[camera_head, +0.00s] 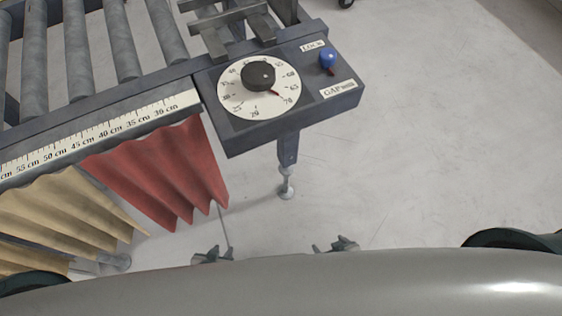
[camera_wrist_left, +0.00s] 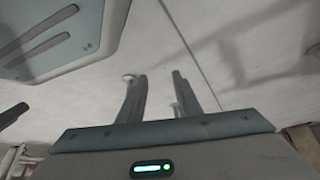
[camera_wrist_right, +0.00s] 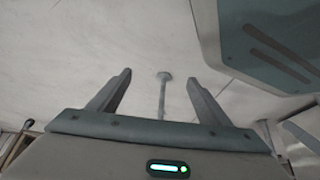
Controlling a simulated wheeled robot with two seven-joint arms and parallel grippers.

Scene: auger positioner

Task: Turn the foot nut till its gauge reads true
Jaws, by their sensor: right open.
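In the head view a leg (camera_head: 288,148) hangs under the dial box and ends in a levelling foot (camera_head: 286,192) on the floor. A pale collar (camera_head: 285,172) sits on its stem; I cannot tell whether it is the foot nut. A white dial (camera_head: 240,103) has a black knob (camera_head: 258,75), its red pointer near 70. I cannot tell which gauge belongs to the nut. My left gripper (camera_head: 212,255) and right gripper (camera_head: 336,244) are both open and empty, low near my body, apart from the foot. A disc foot on a rod (camera_wrist_right: 164,76) shows beyond the right fingers.
A blue lock lever (camera_head: 328,58) stands on the dial box (camera_head: 230,142). A roller conveyor (camera_head: 78,50) with a centimetre scale (camera_head: 100,133) lies left. Red (camera_head: 165,172) and tan (camera_head: 62,215) curtains hang below it. The floor (camera_head: 430,150) to the right is clear.

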